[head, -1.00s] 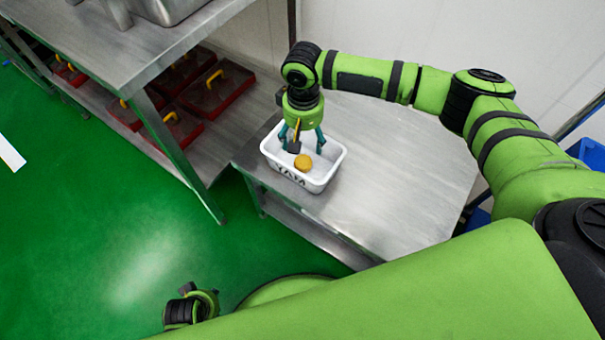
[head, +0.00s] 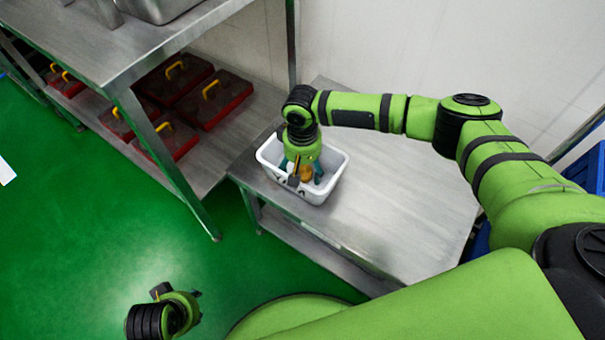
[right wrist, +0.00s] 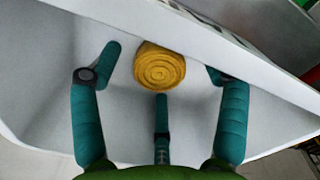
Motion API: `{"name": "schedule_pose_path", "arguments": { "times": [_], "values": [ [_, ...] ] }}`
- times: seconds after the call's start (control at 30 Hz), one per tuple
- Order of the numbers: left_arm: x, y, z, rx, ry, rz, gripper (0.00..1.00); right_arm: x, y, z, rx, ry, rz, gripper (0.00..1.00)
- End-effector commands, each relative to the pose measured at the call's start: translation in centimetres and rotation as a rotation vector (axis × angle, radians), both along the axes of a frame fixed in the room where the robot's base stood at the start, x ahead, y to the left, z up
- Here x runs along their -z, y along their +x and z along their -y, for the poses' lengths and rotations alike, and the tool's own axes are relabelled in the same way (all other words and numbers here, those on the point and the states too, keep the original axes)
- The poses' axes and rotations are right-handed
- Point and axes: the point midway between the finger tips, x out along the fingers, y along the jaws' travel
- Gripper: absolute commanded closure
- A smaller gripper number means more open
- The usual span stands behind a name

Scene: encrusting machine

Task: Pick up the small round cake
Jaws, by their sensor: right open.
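The small round cake (right wrist: 159,68) is golden with a spiral on top and lies inside a white tub (head: 334,181). In the head view the cake (head: 306,173) shows beside my right gripper's fingers. My right gripper (head: 302,172) reaches down into the tub. In the right wrist view its teal fingers (right wrist: 160,85) are spread around the cake, one on each side and one below it in the picture, with gaps between them and the cake. My left gripper (head: 178,294) is low at the bottom left, away from the tub; its fingers are too unclear to read.
The tub stands at the left end of a steel table (head: 400,190), whose right part is clear. A steel shelf unit (head: 130,60) at the left holds several red trays (head: 213,100) with yellow handles. A blue crate (head: 590,175) is at the far right.

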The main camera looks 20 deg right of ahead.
Motion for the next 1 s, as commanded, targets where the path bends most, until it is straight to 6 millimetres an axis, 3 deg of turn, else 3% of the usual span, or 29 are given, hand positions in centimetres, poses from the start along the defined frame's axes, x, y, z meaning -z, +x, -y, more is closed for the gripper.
{"name": "schedule_pose_path", "arguments": {
  "times": [0.23,0.27,0.3,0.4,0.93,1.0],
  "values": [
    [-0.2,0.0,0.0,0.0,0.0,-0.001,0.6,0.1,0.0,0.0,-0.001,0.0,-0.001,0.24],
    [-0.2,0.0,0.0,0.0,0.001,-0.001,0.6,0.1,0.0,0.0,-0.001,0.0,-0.001,0.32],
    [-0.2,0.0,0.0,0.0,0.001,0.0,0.6,0.1,0.0,0.0,-0.001,0.0,-0.001,0.48],
    [-0.2,0.0,0.0,0.0,0.0,0.0,0.6,0.1,0.0,0.0,0.0,0.0,-0.001,0.84],
    [-0.3,0.1,0.0,0.0,-0.001,0.006,0.6,-0.6,0.0,0.0,0.0,0.001,0.0,0.85],
    [0.8,-0.1,0.0,0.001,0.001,-0.008,0.6,-1.4,0.0,0.0,0.0,0.001,0.0,0.85]
  ]
}}
